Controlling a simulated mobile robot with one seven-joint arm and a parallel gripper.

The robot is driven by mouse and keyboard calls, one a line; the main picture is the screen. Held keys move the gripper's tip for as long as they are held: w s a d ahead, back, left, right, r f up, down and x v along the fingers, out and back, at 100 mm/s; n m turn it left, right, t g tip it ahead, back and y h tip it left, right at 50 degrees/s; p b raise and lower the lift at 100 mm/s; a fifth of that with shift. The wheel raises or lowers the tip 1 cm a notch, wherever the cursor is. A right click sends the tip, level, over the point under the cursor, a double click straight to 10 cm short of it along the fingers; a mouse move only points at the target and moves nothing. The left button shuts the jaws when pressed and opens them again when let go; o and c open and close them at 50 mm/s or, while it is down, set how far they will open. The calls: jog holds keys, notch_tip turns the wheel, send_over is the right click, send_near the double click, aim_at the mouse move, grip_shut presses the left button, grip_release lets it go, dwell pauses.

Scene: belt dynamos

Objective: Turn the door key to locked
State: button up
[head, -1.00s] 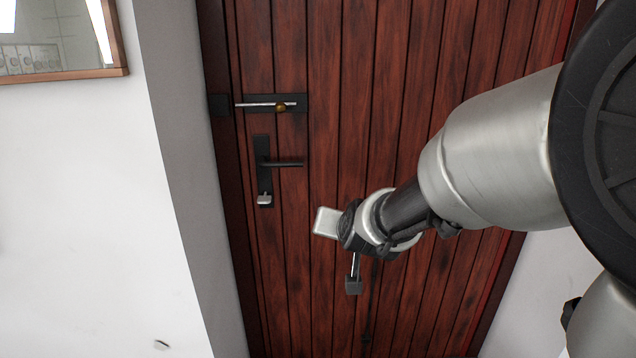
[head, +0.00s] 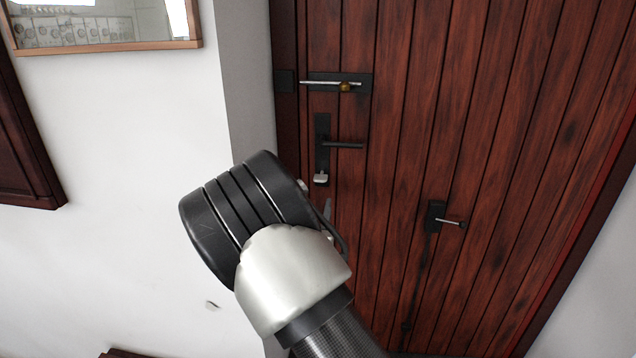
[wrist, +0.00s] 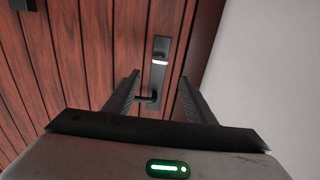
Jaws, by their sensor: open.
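The key (head: 321,178) is a small pale piece at the lower end of a black lock plate (head: 323,131) on the red-brown wooden door (head: 440,110). A black lever handle (head: 345,145) sticks out to the right above it. In the wrist view, where the door appears upside down, the pale key (wrist: 159,62) sits on the plate and the lever (wrist: 146,99) is below it. My gripper (wrist: 158,78) is open and empty. The key shows between its fingertips, apparently beyond them; I cannot tell the gap.
A slide bolt with a brass knob (head: 345,87) is above the lock plate. Another dark fitting with a metal bar (head: 437,215) is lower right on the door.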

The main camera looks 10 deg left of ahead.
aim_at(320, 181)
jog(key=w+p, duration=0.1)
jog(key=w, duration=1.1)
jog(key=shift+d, duration=0.2)
jog(key=shift+c, duration=0.3)
jog(key=c, duration=1)
